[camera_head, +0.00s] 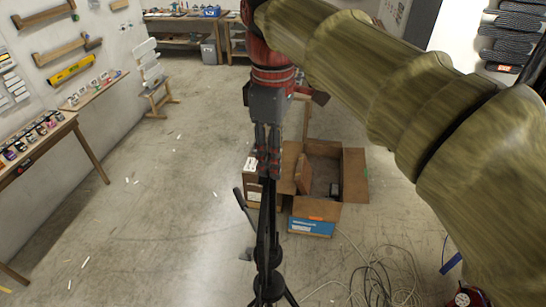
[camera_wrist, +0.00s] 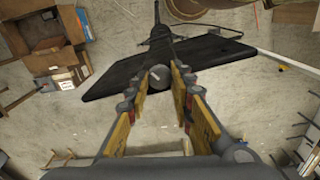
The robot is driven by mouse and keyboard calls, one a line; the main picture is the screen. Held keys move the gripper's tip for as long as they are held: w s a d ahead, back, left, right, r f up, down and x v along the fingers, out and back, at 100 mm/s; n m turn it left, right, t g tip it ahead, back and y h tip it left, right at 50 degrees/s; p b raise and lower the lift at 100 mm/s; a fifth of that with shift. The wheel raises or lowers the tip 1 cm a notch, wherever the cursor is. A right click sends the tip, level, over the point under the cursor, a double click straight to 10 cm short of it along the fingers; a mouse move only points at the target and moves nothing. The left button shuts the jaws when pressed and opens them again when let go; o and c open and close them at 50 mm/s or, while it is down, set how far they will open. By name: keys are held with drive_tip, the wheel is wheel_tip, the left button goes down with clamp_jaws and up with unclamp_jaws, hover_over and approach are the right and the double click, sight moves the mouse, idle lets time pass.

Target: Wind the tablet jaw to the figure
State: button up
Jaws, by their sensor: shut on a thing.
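In the wrist view, my gripper (camera_wrist: 159,82) has its two yellow-sided fingers on either side of a small round dark knob (camera_wrist: 160,76), shut on it. Behind the knob is a flat black tablet-like plate (camera_wrist: 108,78), reaching out to both sides, on a dark stand. In the head view, my gripper (camera_head: 268,172) points down at the top of the black stand (camera_head: 268,245), which is seen nearly edge-on with legs at its foot. The knob is hidden there by the fingers. I cannot make out any figure or the jaw's opening.
An open cardboard box (camera_head: 354,175) stands on the floor just right of the stand. Loose cables (camera_head: 375,285) lie at the lower right. A wooden bench (camera_head: 40,140) with small items is along the left wall. The floor between bench and stand is mostly clear.

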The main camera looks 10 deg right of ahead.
clamp_jaws()
